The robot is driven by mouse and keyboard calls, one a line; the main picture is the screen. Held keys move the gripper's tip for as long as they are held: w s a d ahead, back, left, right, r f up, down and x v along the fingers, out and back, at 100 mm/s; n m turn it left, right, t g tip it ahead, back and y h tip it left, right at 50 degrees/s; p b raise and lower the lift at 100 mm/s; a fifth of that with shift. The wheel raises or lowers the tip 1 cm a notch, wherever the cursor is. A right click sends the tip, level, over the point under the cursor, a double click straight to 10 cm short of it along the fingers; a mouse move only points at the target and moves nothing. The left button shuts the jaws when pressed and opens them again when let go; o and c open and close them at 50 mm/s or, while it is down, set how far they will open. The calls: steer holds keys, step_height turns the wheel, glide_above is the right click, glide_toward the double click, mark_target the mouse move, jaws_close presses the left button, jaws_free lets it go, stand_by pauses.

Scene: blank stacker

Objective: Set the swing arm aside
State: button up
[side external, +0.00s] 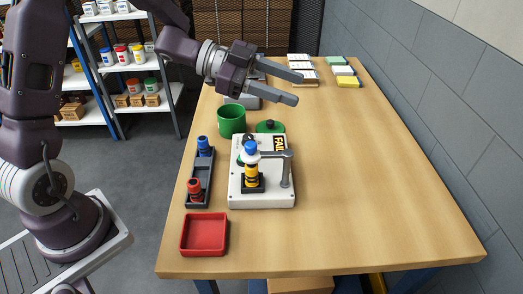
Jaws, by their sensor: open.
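The grey swing arm (286,170) stands on a post at the right side of a white base unit (270,200). Its horizontal bar reaches left from the post top to the stack (252,172), which has a blue top, a white part and yellow and black parts below. Whether the bar touches the stack is unclear. My gripper (297,88) is open and empty, with its fingers pointing right, in the air above the far part of the table, apart from the swing arm.
A yellow label (280,143) is at the unit's back. A dark rack (198,180) with blue and red pieces and a red tray (204,235) lie left. A green cup (231,121) and green lid (270,127) stand behind.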

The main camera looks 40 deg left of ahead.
mark_target(255, 149)
steer(key=s+f+m+g+h, duration=0.1)
steer(key=s+g, duration=0.1)
steer(key=s, duration=0.1)
steer(key=s+f+m+g+h, duration=0.1)
steer(key=s+g+h, duration=0.1)
steer(key=s+g, duration=0.1)
steer(key=s+m+g+h, duration=0.1)
steer(key=s+g+h, duration=0.1)
steer(key=s, duration=0.1)
steer(key=shift+a+f+g, duration=0.25)
steer(key=shift+f+g, duration=0.05)
steer(key=shift+f, duration=0.1)
steer(key=shift+h, duration=0.3)
steer(key=f, duration=0.6)
steer(key=shift+s+f, duration=0.15)
steer(key=shift+s, duration=0.15)
steer(key=shift+d+f, duration=0.25)
steer(key=shift+d, duration=1.25)
jaws_close()
